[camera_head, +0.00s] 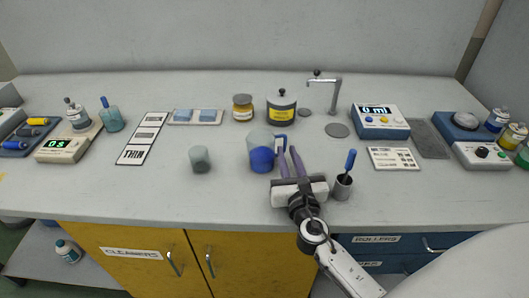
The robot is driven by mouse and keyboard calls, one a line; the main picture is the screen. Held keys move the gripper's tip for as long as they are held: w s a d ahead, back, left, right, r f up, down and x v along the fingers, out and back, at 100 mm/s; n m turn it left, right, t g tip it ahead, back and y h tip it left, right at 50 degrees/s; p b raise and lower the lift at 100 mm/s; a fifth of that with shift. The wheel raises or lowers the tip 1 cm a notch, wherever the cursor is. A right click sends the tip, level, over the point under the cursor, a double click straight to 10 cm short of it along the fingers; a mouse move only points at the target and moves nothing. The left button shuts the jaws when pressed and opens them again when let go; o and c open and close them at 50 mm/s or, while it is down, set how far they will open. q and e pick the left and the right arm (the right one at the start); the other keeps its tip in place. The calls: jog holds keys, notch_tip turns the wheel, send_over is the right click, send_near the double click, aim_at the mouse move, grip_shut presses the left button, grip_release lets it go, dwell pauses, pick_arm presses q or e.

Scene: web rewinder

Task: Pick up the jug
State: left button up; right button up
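The jug (261,153) is a clear vessel with blue liquid in its lower part, upright on the grey bench near the middle. A gap shows between the fingers. My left gripper is not in view.
A grey cup with a blue-handled tool (344,183) stands just right of my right gripper. A small greenish beaker (200,159) stands left of the jug. A yellow jar (243,108), a dark-lidded jar (281,106) and a tap (334,93) are behind. The bench front left is clear.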

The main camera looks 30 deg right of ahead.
aim_at(285, 146)
jog(key=x, duration=0.4)
grip_shut()
jog(key=shift+r, duration=0.2)
